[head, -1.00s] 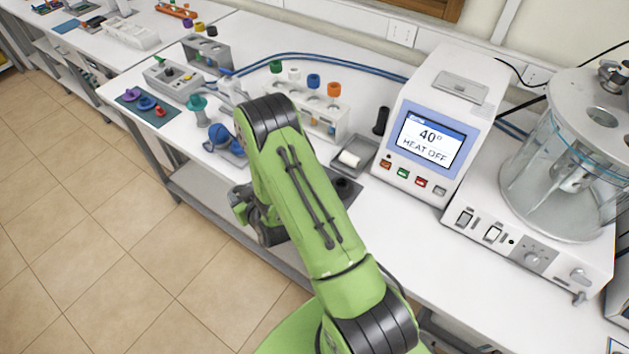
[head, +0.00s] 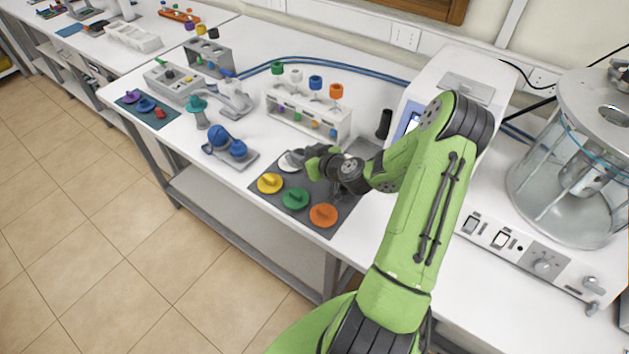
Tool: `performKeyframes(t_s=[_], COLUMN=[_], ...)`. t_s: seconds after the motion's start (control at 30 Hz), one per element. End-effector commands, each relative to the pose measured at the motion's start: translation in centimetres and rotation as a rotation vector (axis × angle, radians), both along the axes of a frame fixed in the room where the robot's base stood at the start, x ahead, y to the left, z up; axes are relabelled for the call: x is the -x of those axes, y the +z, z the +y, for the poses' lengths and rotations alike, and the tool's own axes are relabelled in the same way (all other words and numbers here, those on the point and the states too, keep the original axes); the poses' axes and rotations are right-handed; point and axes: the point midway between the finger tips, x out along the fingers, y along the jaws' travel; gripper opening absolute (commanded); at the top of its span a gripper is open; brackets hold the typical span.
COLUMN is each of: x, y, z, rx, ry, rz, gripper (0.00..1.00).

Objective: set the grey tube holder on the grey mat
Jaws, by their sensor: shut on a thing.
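My gripper (head: 309,159) is over the far edge of the dark grey mat (head: 333,231), pointing left. It is shut on the grey tube holder (head: 288,162), a pale grey round piece partly hidden by the fingers. The holder is at the mat's far left part, very low; I cannot tell whether it touches the mat. A yellow holder (head: 268,184), a green holder (head: 295,199) and an orange holder (head: 323,215) lie along the mat's near side. My wrist hides the mat's right part.
A white rack (head: 330,122) with coloured caps stands just behind the mat. A blue piece on a grey stand (head: 236,150) is to the left. The heater unit (head: 409,118) is at the right, partly behind my arm.

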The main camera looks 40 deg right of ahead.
Motion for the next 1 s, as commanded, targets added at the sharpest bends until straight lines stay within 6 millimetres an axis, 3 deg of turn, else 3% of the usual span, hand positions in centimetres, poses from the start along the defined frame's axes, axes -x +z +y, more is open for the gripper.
performKeyframes(t_s=[0.03,0.1,0.23,0.7,1.0], x=[0.7,1.6,2.5,2.6,2.6], y=[0.8,1.7,2.4,-6.6,-7.3], z=[-1.7,-3.0,-4.0,-4.0,-4.0], rx=[0.007,0.005,0.000,-0.006,-0.001], ry=[0.013,0.046,0.077,0.081,0.082], rz=[-0.005,-0.003,0.001,0.004,0.004], gripper=[0.10,0.10,0.10,0.10,0.10])
